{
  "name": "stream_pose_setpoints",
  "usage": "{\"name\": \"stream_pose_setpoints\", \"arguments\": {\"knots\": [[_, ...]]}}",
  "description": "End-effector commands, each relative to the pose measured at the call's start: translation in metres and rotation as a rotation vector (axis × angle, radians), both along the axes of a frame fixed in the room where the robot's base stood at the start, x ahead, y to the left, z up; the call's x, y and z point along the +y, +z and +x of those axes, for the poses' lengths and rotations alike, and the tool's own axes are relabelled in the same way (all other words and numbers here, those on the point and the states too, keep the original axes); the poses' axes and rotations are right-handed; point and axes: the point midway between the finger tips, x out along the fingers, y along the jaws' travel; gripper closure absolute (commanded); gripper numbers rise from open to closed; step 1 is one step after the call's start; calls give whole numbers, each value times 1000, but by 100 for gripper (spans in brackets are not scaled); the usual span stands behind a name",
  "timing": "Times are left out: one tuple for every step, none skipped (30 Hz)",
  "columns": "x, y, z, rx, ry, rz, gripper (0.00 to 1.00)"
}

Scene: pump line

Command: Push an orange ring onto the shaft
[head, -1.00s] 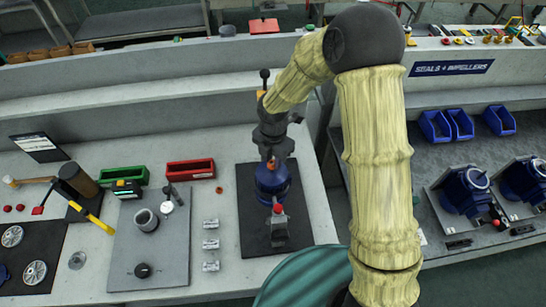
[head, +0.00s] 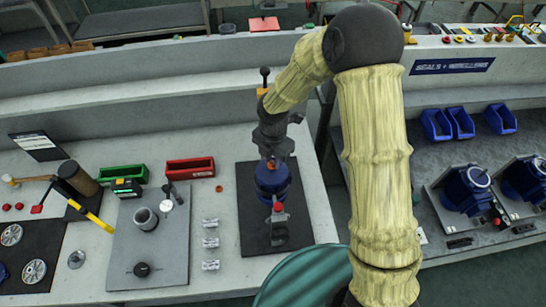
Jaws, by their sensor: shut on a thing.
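My gripper (head: 272,160) points down over the blue pump (head: 272,184), right at its top. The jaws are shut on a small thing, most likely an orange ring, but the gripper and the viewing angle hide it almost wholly. The shaft is also hidden behind the gripper, so I cannot tell how ring and shaft touch. Another small orange ring (head: 219,188) lies loose on the bench, left of the pump's dark mat (head: 246,215).
A red bin (head: 190,168) and a green bin (head: 122,174) stand left of the pump. Several small metal blocks (head: 210,243) lie beside the mat. A grey plate (head: 175,260) carries a cylinder and a dial gauge. More blue pumps (head: 467,190) stand on the right bench.

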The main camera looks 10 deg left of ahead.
Motion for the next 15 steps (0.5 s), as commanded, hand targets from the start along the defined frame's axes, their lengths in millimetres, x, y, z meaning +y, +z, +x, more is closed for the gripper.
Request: {"name": "stream_pose_setpoints", "arguments": {"knots": [[0,-1,0,0,0,0,87],[0,-1,0,0,0,0,87],[0,-2,0,0,0,0,87],[0,-2,0,0,0,0,87],[0,-2,0,0,0,0,87],[0,-3,0,0,0,0,87],[0,-3,0,0,0,0,87],[0,-3,0,0,0,0,87],[0,-3,0,0,0,0,87],[0,-4,0,0,0,0,87],[0,-4,0,0,0,0,87],[0,-4,0,0,0,0,87],[0,-5,0,0,0,0,87],[0,-5,0,0,0,0,87],[0,-5,0,0,0,0,87]]}}
